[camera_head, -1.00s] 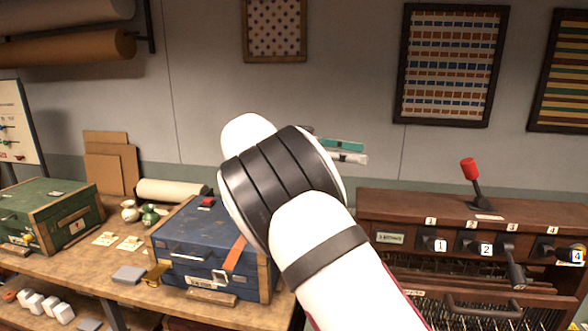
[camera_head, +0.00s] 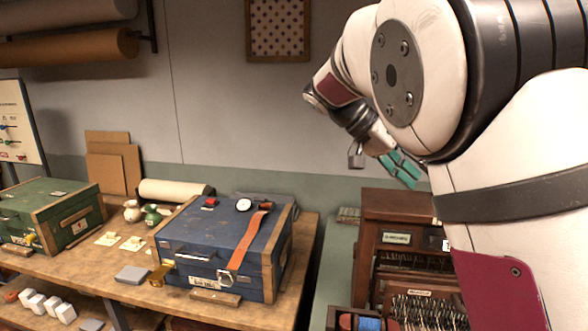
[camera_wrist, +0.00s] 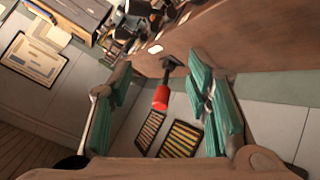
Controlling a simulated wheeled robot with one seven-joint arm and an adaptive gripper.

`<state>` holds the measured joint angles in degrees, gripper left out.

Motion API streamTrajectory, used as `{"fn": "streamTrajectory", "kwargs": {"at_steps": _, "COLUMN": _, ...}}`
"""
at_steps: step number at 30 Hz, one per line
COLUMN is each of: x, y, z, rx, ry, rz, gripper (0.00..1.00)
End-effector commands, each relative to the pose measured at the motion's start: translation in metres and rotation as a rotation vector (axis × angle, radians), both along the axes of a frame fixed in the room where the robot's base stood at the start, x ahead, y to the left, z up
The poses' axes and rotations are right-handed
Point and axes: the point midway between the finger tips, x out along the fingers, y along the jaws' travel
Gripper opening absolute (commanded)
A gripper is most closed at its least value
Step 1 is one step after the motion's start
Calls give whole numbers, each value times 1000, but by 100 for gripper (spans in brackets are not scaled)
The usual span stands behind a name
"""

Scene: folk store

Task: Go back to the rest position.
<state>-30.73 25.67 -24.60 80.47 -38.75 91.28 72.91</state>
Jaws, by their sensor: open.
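My gripper (camera_head: 385,165) is in the air to the right of the blue case, partly hidden behind my own arm in the head view. In the wrist view my gripper (camera_wrist: 160,72) shows two teal-padded fingers spread wide apart, with nothing held between them. A red-knobbed lever (camera_wrist: 161,97) shows in the gap between the fingers, beyond them. My arm fills the right side of the head view and hides that lever there.
A blue case (camera_head: 215,245) with an orange strap and a green case (camera_head: 65,225) stand on the wooden bench (camera_head: 130,290). Framed panels hang on the wall. The air above the cases is clear.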

Motion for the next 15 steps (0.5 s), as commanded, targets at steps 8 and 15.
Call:
{"fn": "streamTrajectory", "kwargs": {"at_steps": 8, "x": -81, "y": -22, "z": -9, "rx": 382, "ry": 110, "rz": 266, "gripper": 45}}
{"fn": "streamTrajectory", "kwargs": {"at_steps": 15, "x": -152, "y": -8, "z": -17, "rx": 591, "ry": 100, "rz": 562, "gripper": 45}}
